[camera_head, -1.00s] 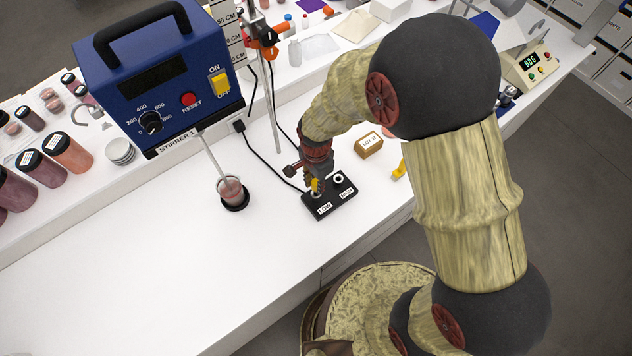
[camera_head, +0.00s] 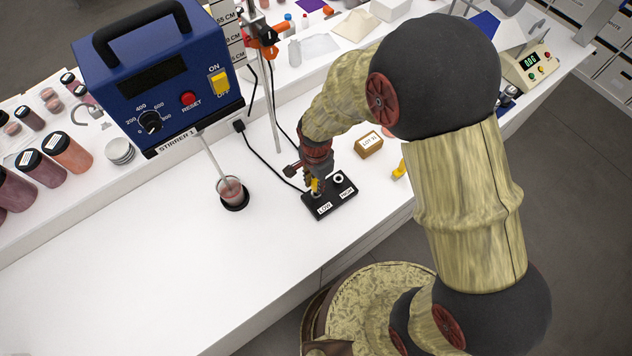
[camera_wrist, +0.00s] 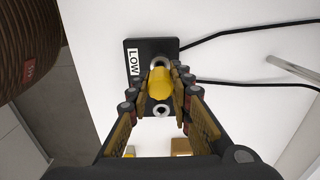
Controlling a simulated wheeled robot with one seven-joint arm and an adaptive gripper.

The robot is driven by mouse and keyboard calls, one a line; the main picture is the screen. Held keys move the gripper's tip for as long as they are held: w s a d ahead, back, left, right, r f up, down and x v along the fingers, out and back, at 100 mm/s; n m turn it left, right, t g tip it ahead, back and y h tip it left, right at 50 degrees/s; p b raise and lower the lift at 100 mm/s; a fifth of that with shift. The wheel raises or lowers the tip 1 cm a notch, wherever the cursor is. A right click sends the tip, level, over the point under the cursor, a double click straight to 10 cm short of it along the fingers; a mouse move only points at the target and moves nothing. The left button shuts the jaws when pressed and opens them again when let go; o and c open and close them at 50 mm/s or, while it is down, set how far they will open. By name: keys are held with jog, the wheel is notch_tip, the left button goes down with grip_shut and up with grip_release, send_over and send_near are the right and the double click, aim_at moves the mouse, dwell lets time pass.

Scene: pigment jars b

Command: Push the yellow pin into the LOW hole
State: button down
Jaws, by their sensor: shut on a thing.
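The yellow pin (camera_wrist: 160,91) is between the fingers of my gripper (camera_wrist: 160,88) in the wrist view, over the hole next to the LOW label (camera_wrist: 133,62). My gripper is shut on it. In the head view the pin (camera_head: 315,186) shows as a small yellow piece at my gripper (camera_head: 314,187). The black block (camera_head: 322,209) lies on the white bench and carries a LOW label and a second label. The other hole, with a pale ring (camera_head: 338,179), is empty. How deep the pin sits in the LOW hole is hidden by the pin and fingers.
A blue stirrer (camera_head: 160,75) stands left, with a small beaker (camera_head: 230,190) below it. A box labelled LOT (camera_head: 369,145) and another yellow piece (camera_head: 399,169) lie right of the block. A black cable (camera_head: 268,160) runs behind the block. The front-left bench is clear.

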aim_at(316, 181)
jog(key=shift+f+b, duration=1.1)
jog(key=shift+f, duration=0.55)
jog(key=c, duration=1.5)
grip_release()
jog(key=shift+c, duration=0.2)
jog(key=shift+r, duration=0.15)
notch_tip(316, 181, up, 12)
jog(key=shift+f, duration=0.1)
